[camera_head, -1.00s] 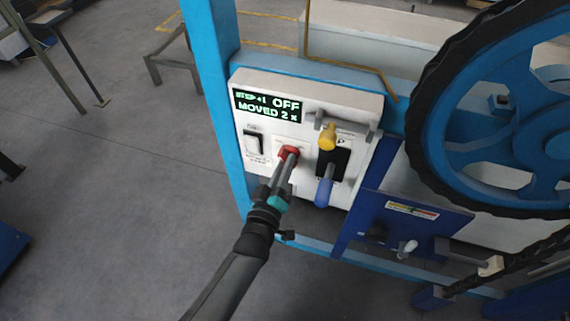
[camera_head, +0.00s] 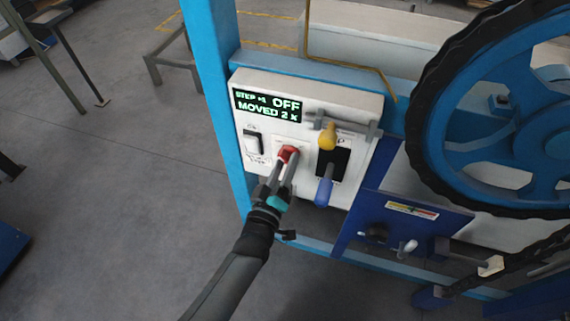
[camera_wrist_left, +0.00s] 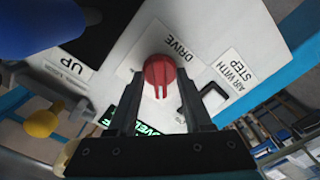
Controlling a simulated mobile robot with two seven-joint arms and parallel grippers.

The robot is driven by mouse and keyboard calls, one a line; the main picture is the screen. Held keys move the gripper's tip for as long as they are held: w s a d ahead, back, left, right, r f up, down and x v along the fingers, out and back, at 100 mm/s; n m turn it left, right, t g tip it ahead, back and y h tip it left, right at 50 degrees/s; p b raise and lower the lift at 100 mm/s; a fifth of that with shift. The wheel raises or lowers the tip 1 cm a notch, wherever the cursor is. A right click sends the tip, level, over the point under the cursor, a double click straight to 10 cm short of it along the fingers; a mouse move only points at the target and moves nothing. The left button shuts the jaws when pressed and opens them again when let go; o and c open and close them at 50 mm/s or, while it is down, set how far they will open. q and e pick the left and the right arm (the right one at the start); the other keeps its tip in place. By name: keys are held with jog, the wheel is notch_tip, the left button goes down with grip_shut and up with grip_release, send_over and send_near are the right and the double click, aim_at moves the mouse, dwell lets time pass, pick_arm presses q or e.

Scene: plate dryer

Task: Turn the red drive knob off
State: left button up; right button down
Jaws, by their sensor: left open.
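The red drive knob (camera_head: 288,153) is on the front of the white control panel (camera_head: 350,100). In the left wrist view the knob (camera_wrist_left: 160,73) is round and red with a raised grip bar, beside the printed word DRIVE. My left gripper (camera_head: 284,165) is open, its two fingers pointing at the knob. In the left wrist view its fingers (camera_wrist_left: 160,95) stand one on each side of the knob, with gaps visible; I cannot tell how deep they reach. The green display (camera_head: 268,104) reads OFF and MOVED 2. My right gripper is not in view.
A black switch (camera_head: 253,142) is left of the knob. A yellow-knobbed lever (camera_head: 327,137) and a blue handle (camera_head: 324,190) are close on its right. A large blue wheel (camera_head: 540,140) stands at the right.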

pick_arm(q)
jog(key=v, duration=1.5)
jog(key=shift+p, duration=0.4)
jog(key=s+a+f+m+g+y+b, duration=0.1)
jog(key=s+a+f+g, duration=0.1)
jog(key=f, duration=0.6)
jog(key=s+a+f+m+g+y+b, duration=0.1)
jog(key=s+a+f+m+g+b, duration=0.15)
jog(key=f, duration=0.65)
jog(key=s+a+f+m+g+b, duration=0.1)
jog(key=s+f+g, duration=0.15)
jog(key=f, duration=0.55)
jog(key=s+a+f+m+g+y+b, duration=0.1)
jog(key=s+a+f+g, duration=0.3)
jog(key=s+f, duration=0.4)
jog(key=s+a+f+m+g+y+b, duration=0.2)
jog(key=s+a+f+g, duration=0.3)
jog(key=s+f, duration=0.4)
jog(key=s, duration=0.3)
jog(key=shift+s+f+y+b, duration=0.15)
jog(key=shift+f+y+b, duration=0.15)
jog(key=shift+b, duration=0.1)
